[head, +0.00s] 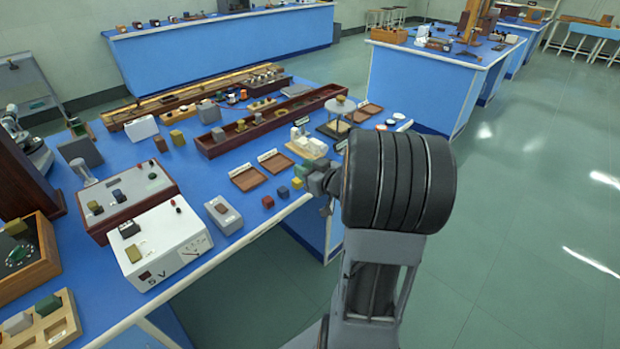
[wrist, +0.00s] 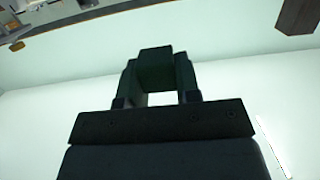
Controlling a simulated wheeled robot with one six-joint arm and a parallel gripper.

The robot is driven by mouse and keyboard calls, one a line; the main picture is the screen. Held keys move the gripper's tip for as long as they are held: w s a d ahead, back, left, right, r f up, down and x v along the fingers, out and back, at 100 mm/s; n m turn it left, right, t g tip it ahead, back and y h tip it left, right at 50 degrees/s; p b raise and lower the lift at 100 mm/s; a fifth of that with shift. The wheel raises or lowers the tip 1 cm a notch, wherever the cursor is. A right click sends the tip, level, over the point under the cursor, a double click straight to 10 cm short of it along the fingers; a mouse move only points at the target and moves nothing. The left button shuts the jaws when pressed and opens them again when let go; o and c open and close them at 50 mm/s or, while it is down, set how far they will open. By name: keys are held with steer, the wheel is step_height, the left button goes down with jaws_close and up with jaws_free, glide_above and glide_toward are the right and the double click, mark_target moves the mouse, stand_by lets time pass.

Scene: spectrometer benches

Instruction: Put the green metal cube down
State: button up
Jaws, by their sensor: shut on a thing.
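The green metal cube (wrist: 156,72) is held between the two fingers of my gripper (wrist: 157,64) in the wrist view, where it looks dark. In the head view a green cube (head: 302,169) shows at the tip of my gripper (head: 314,177), near the front edge of the blue bench (head: 228,250). My forearm hides part of the gripper there. I cannot tell how high above the bench the cube is.
A red cube (head: 282,191), a blue cube (head: 267,201) and a yellow cube (head: 297,183) lie near the bench edge. Two shallow brown trays (head: 249,179) (head: 276,162) lie behind them. A white power supply (head: 160,245) and a grey box (head: 223,214) stand to the left.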

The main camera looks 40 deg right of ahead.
steer(key=w+d+f, duration=0.2)
steer(key=w+f, duration=0.1)
steer(key=w+d+f, duration=0.2)
steer(key=w+d, duration=0.1)
steer(key=w+d+f+b, duration=0.1)
steer(key=w+d+f, duration=0.2)
steer(key=w, duration=0.1)
steer(key=shift+d+f, duration=0.15)
steer(key=shift+f, duration=0.15)
steer(key=f, duration=0.3)
steer(key=shift+w+d+f, duration=0.2)
steer(key=shift+w+d, duration=0.15)
steer(key=shift+f, duration=0.3)
steer(key=shift+f, duration=0.3)
steer(key=o, duration=0.9)
steer(key=shift+r, duration=0.1)
steer(key=shift+o, duration=0.2)
steer(key=shift+r, duration=0.1)
